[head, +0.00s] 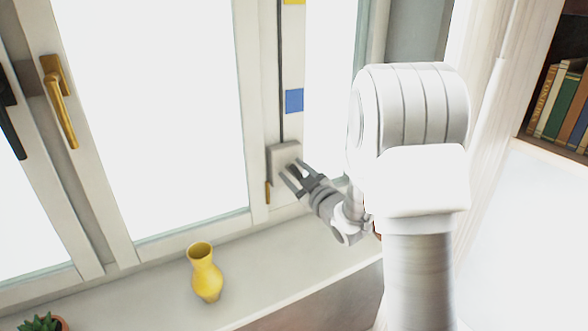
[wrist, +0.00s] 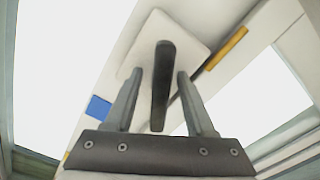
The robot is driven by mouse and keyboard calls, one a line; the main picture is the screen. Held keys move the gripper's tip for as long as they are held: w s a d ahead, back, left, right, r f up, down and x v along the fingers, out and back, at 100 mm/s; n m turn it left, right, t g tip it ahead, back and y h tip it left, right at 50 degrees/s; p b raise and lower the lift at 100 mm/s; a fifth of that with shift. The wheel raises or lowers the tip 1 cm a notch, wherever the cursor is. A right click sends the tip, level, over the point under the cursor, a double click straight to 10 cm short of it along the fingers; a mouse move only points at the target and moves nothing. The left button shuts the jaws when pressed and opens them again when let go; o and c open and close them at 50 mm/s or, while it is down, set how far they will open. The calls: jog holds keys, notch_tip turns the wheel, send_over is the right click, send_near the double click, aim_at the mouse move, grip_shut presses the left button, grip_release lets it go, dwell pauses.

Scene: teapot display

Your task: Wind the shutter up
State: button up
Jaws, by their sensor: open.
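A pale winder box (head: 281,152) is fixed to the window frame, with a dark strap or cord (head: 281,80) running up from it. In the wrist view its light plate (wrist: 150,36) carries a dark crank or lever (wrist: 163,80) that points towards me. My gripper (head: 292,173) is at the front of the box. In the wrist view my gripper (wrist: 159,76) is open, one finger on each side of the dark lever, with gaps on both sides. I cannot make out the shutter itself; the panes are bright white.
A yellow vase (head: 206,274) stands on the sill (head: 250,285) below left. Brass (head: 60,100) and black window handles are at the left. A blue square (head: 294,101) marks the frame above the box. A bookshelf (head: 562,100) is at the right. A potted plant (head: 45,323) is lower left.

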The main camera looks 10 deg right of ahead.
grip_shut()
dwell(0.3)
jog(key=shift+m, duration=0.3)
